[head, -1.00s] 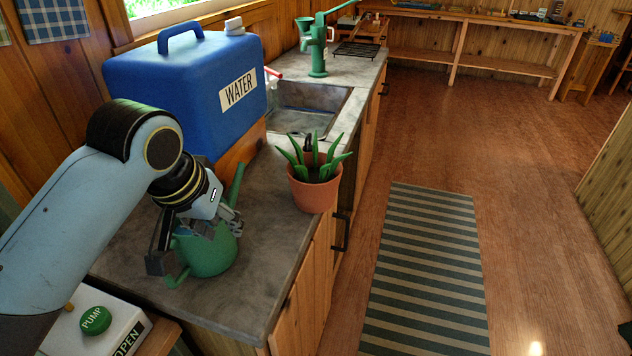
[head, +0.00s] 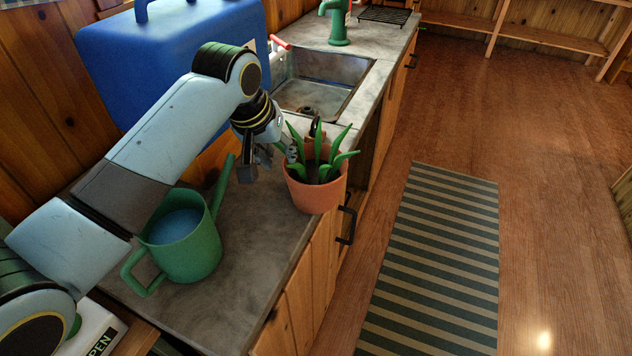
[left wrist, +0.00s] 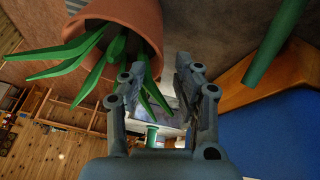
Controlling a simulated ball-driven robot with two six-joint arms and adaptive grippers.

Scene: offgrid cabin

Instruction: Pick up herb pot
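The herb pot (head: 316,196) is a terracotta pot with green pointed leaves, upright on the grey counter near its front edge. It also shows in the left wrist view (left wrist: 143,22) at the top, left of the fingers. My left gripper (head: 268,160) is just left of the pot in the head view, close to its rim. In the left wrist view, the fingers of my left gripper (left wrist: 158,85) are apart with nothing between them. Leaf tips lie beside or behind the left finger; I cannot tell whether they touch. My right gripper is not in view.
A green watering can (head: 190,250) stands on the counter (head: 250,270) left of the pot. A big blue water container (head: 130,75) stands behind my arm. The sink (head: 320,80) and a green hand pump (head: 337,25) are beyond. A striped rug (head: 440,260) lies on the floor.

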